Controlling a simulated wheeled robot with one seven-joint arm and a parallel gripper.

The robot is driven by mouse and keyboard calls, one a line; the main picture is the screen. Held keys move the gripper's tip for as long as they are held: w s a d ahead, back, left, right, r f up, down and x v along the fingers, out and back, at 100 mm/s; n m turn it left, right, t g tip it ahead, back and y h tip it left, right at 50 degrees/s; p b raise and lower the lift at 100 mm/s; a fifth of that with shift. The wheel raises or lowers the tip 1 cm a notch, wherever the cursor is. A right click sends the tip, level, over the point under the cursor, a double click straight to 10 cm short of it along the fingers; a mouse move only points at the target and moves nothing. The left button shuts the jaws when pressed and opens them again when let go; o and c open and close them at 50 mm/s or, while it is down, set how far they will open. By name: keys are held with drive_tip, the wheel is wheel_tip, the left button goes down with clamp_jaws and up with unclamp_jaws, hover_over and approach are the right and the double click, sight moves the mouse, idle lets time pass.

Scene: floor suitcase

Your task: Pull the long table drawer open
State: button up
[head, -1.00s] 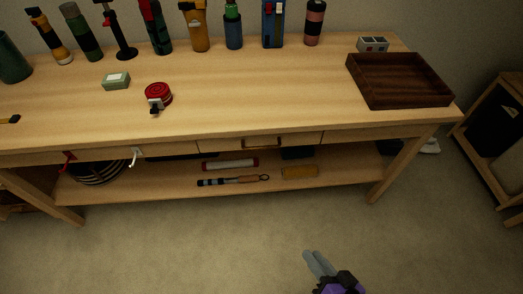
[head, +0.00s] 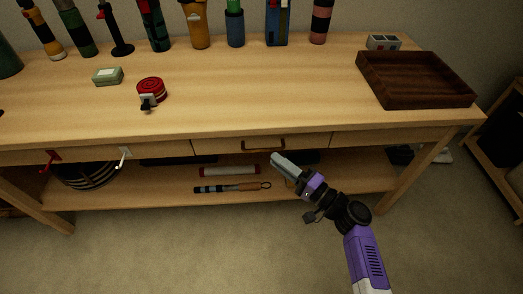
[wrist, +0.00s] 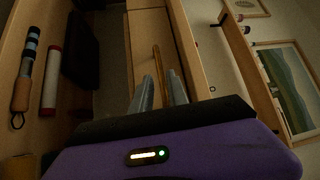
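The long table drawer (head: 223,147) is a pale wood front under the tabletop, and it looks shut. Its brown bar handle (head: 263,145) is at the middle right of the head view. In the wrist view the handle (wrist: 161,70) runs lengthwise, ahead of and between the fingers. My gripper (head: 278,158) is just below and in front of the handle. In the wrist view its two grey fingers (wrist: 160,92) are apart with a gap between them. I cannot tell whether the handle tip lies between the fingers; nothing is gripped.
The wooden table (head: 250,100) holds a dark tray (head: 415,85), a red tape roll (head: 151,89), a small green box (head: 107,76) and several bottles and tools along the back. A lower shelf (head: 330,180) carries tools. The carpet in front is clear.

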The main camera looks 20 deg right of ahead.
sight(262, 149)
drive_tip(key=x, duration=0.6)
drive_tip(key=shift+w+a, duration=0.15)
drive_tip(key=shift+w, duration=0.2)
clamp_jaws()
idle(1.1)
